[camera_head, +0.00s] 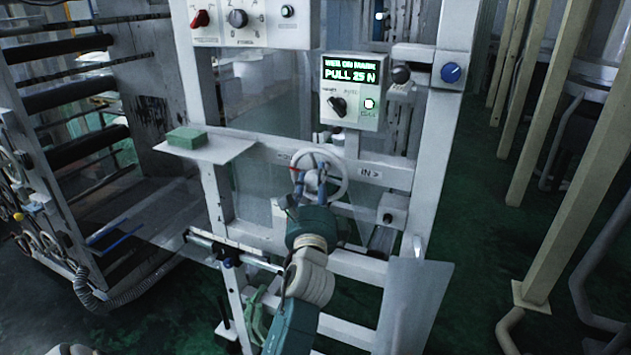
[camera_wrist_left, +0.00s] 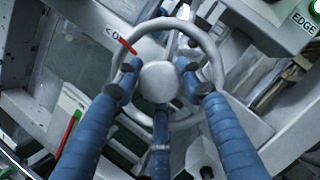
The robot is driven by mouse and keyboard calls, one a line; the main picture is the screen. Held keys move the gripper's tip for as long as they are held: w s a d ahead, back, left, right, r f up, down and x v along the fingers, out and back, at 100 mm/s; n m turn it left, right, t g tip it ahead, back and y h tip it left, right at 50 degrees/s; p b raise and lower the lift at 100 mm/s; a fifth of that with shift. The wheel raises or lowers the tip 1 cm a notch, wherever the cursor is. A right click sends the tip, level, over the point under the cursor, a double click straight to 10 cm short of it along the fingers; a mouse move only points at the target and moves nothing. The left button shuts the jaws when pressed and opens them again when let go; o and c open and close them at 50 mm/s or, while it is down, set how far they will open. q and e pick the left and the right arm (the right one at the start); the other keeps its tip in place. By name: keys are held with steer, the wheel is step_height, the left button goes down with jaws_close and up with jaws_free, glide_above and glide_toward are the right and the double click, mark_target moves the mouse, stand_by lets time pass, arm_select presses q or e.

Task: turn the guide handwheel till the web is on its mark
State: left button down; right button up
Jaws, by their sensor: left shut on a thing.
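The guide handwheel (camera_head: 318,176) is a pale grey wheel on the crossbar of the white frame, with a red mark at its upper left rim. In the left wrist view, the handwheel (camera_wrist_left: 204,40) shows its round hub and the red mark near an "O" label. My left gripper (camera_head: 312,182) is shut on the handwheel, its blue fingers around the hub and at the rim. The web's edge is hard to make out. My right gripper is not in view.
A control panel (camera_head: 243,22) with red and black knobs is at the top. A green block (camera_head: 187,137) lies on a small shelf (camera_head: 213,151) to the left. Pale posts stand on the right, over green floor.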

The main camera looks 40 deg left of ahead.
arm_select(q)
steer(key=shift+r, duration=0.4)
steer(key=c, duration=1.3)
jaws_free()
steer(key=shift+o, duration=0.9)
steer(key=shift+f, duration=0.15)
